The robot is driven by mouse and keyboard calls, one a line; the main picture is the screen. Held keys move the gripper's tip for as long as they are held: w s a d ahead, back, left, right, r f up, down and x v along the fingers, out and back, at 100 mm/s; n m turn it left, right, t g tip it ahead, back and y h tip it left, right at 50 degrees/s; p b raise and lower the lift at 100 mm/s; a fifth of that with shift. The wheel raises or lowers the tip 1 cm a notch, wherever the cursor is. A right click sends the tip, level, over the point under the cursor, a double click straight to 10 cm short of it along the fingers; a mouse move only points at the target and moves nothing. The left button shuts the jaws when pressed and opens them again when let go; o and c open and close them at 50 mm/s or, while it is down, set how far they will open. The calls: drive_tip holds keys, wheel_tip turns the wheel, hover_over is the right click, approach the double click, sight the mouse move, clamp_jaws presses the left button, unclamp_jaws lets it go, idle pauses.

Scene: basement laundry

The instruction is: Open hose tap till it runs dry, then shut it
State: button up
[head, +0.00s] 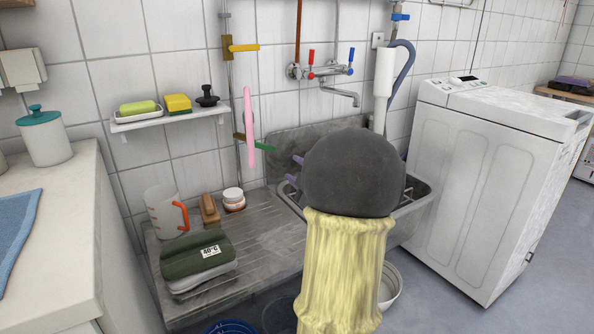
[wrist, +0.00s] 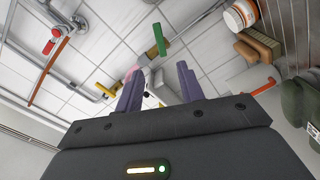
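A vertical wall pipe at the back carries a brass valve with a green lever (head: 265,147) sticking out to the right; the lever also shows in the wrist view (wrist: 159,40). Higher on the pipe is a yellow lever (head: 243,47), also in the wrist view (wrist: 105,90). A pink tube-like piece (head: 249,125) stands upright in front of the pipe. Which lever belongs to the hose is unclear. My gripper (head: 295,171) is over the sink, right of the green lever; its purple fingers are apart and empty in the wrist view (wrist: 158,88). No running water is visible.
A mixer tap (head: 340,71) with red and blue handles is above the metal sink (head: 411,207), partly hidden by my arm. The drainer holds a measuring jug (head: 165,211), brush (head: 210,209), jar (head: 233,200) and green folded cloth (head: 196,254). A soap shelf (head: 170,117) is left.

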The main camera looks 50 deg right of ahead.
drive_tip(key=w+a+f+m+g+p, duration=0.1)
drive_tip(key=a+f+m+g, duration=0.1)
drive_tip(key=a, duration=0.4)
drive_tip(key=w+a+f+m+g+p, duration=0.1)
drive_tip(key=a+f+m+g+p, duration=0.1)
drive_tip(key=a, duration=0.4)
drive_tip(key=w+a+f+m+g+y+p, duration=0.1)
drive_tip(key=a+f+m+g+p, duration=0.1)
drive_tip(key=a, duration=0.5)
drive_tip(key=shift+w+a+f+m+g, duration=0.1)
drive_tip(key=shift+w+f+m+g, duration=0.1)
drive_tip(key=shift+m+g, duration=0.2)
drive_tip(key=s+a+f+m+g+y+p, duration=0.1)
drive_tip(key=s+a+f+g+p, duration=0.1)
drive_tip(key=s+a+g, duration=0.2)
drive_tip(key=s+a+f+m+g+y+p, duration=0.1)
drive_tip(key=s+a+f+m+g+y, duration=0.1)
drive_tip(key=s+a, duration=0.9)
drive_tip(key=a+f+g, duration=0.1)
drive_tip(key=a+g, duration=0.1)
drive_tip(key=a, duration=0.1)
drive_tip(key=shift+a+p, duration=0.35)
drive_tip(key=shift+a, duration=0.05)
drive_tip(key=shift+f, duration=0.1)
